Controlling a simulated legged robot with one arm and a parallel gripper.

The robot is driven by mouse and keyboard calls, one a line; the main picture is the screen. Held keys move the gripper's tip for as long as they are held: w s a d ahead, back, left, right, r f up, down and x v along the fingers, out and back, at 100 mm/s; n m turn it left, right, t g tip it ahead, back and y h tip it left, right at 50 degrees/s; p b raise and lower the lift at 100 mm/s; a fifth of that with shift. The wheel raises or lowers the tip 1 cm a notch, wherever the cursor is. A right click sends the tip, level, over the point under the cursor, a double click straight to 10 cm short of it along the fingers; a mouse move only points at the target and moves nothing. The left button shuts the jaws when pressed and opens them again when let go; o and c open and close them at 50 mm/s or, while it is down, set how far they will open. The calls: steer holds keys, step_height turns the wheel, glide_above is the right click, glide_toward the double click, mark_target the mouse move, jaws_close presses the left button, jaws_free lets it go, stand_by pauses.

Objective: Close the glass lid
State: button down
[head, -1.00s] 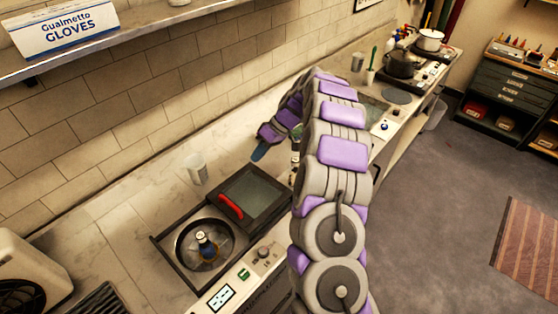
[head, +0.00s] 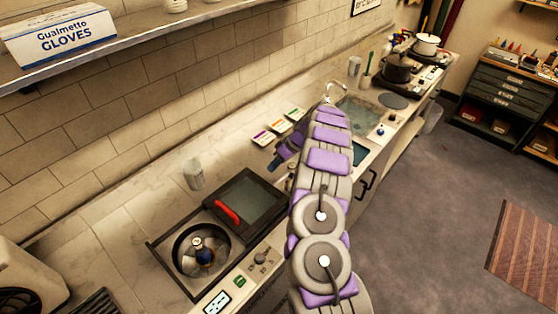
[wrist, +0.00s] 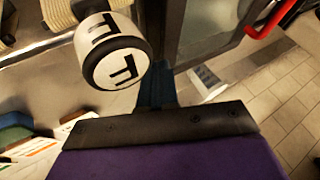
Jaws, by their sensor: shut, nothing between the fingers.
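The glass lid (head: 252,193) is a dark-framed pane with a red handle (head: 227,212) on its left side. It sits to the right of the machine's round metal chamber (head: 187,262), which is uncovered, with a hub in its middle. The lid's edge (wrist: 210,30) and red handle (wrist: 270,18) also show at the top of the wrist view. My gripper (head: 274,163) is past the lid's far right corner, apart from the handle. Its blue fingers (wrist: 157,90) are shut and empty. My arm hides part of the counter beside the lid.
A black-and-white cylinder marked F (wrist: 117,55) is close to my fingers in the wrist view. A clear cup (head: 193,174) stands behind the chamber. Coloured cards (head: 278,127) lie by the wall. A knob (head: 260,258) and display (head: 217,302) are on the machine's front.

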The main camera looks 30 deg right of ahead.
mark_target(222, 212)
steer(key=f, duration=0.4)
steer(key=shift+w+a+f, duration=0.25)
steer(key=shift+w+a, duration=0.15)
steer(key=shift+a+r, duration=0.1)
steer(key=shift+a, duration=0.75)
steer(key=shift+s+a+b, duration=0.25)
steer(key=shift+s+b, duration=0.05)
steer(key=shift+b, duration=0.3)
steer(key=s+a+b, duration=0.2)
steer(key=a, duration=0.4)
steer(key=s+a+b, duration=0.3)
steer(key=a, duration=0.4)
steer(key=s+a+b, duration=0.3)
steer(key=a, duration=0.3)
steer(key=shift+a, duration=0.35)
steer(key=shift+d, duration=0.3)
steer(key=shift+a, duration=0.15)
